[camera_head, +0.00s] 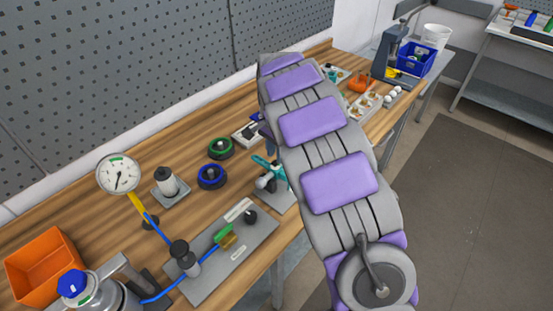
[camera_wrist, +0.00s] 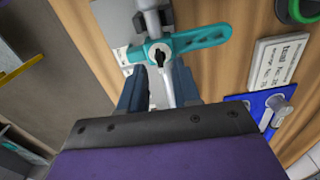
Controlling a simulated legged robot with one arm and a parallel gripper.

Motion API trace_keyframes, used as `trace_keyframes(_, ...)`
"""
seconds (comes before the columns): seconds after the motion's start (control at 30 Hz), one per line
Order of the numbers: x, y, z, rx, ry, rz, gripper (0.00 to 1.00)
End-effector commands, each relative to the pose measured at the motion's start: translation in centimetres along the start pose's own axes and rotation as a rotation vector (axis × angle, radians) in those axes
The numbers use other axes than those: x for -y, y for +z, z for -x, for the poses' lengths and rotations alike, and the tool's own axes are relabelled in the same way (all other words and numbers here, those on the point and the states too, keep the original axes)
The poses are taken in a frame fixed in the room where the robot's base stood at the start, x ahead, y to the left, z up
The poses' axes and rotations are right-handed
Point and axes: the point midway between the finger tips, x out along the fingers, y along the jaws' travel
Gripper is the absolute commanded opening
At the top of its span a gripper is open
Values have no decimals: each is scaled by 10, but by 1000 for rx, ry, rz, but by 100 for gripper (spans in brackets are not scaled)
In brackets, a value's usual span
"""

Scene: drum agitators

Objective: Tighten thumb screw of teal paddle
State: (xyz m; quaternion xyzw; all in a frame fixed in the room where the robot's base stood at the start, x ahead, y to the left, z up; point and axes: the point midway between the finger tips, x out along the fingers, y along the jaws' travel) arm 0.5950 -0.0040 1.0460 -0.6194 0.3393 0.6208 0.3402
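The teal paddle (camera_wrist: 200,40) lies across the top of the wrist view, with a grey hub at its middle. A dark screw (camera_wrist: 160,54) sits in the hub, and a pale grey lever-like piece (camera_wrist: 168,90) runs down from it. My gripper (camera_wrist: 158,70) has its two blue fingers apart, one on each side of this piece, just below the hub; contact cannot be told. In the head view the teal paddle (camera_head: 280,172) shows partly beside my arm, which hides the rest. My gripper is mostly hidden there.
A grey base plate (camera_head: 244,249) with a blue hose and a gauge (camera_head: 119,175) stands nearby on the wooden bench. Blue (camera_head: 211,177) and green (camera_head: 220,147) round parts lie left of the paddle. An orange bin (camera_head: 42,264) is at the near left. A perforated wall backs the bench.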

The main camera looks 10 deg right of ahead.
Motion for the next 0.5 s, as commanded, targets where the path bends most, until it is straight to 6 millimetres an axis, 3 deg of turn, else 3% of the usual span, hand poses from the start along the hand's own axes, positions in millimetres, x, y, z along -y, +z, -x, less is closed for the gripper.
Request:
trace_keyframes(0.2, -2, -1, -20, 2, 1, 1, 32)
trace_keyframes(0.5, -3, -3, -21, 3, -1, 0, 32)
